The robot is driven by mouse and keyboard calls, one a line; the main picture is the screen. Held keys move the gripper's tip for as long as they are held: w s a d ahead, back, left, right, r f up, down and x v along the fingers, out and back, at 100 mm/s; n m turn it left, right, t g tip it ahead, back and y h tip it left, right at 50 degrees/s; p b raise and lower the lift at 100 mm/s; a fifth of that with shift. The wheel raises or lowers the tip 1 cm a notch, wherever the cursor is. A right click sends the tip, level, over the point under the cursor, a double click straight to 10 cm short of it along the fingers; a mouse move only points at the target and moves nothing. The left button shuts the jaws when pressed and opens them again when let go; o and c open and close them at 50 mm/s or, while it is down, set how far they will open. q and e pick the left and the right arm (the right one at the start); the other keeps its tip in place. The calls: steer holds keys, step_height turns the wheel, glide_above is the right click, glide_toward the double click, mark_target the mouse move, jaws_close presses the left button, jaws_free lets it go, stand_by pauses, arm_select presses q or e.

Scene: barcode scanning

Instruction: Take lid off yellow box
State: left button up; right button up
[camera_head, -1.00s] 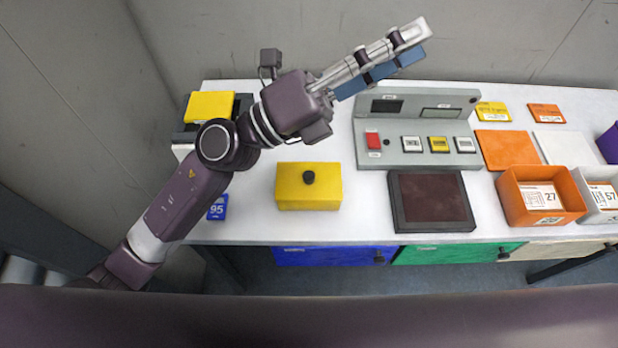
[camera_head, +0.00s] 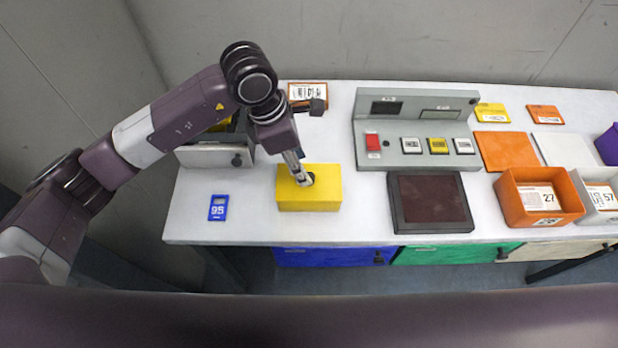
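The yellow box (camera_head: 322,195) stands on the white table, left of the middle, with its yellow lid (camera_head: 326,174) on top. My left gripper (camera_head: 305,179) points down at the top of the lid, at its dark knob. The fingertips are at the knob and hide most of it. I cannot tell whether they are closed on it. My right gripper is not in view.
A grey console (camera_head: 420,135) with buttons and a dark scanner plate (camera_head: 431,201) stand right of the box. An orange box (camera_head: 536,203) with cards is further right. A blue tag (camera_head: 218,208) lies left. A drawer unit (camera_head: 215,156) sits behind my arm.

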arm_select(q)
steer(key=p+x, duration=0.2)
steer(key=x, duration=0.2)
steer(key=shift+w+d+f, duration=0.15)
steer(key=shift+d+f, duration=0.05)
steer(key=shift+f, duration=0.35)
steer(key=shift+c, duration=0.3)
jaws_close()
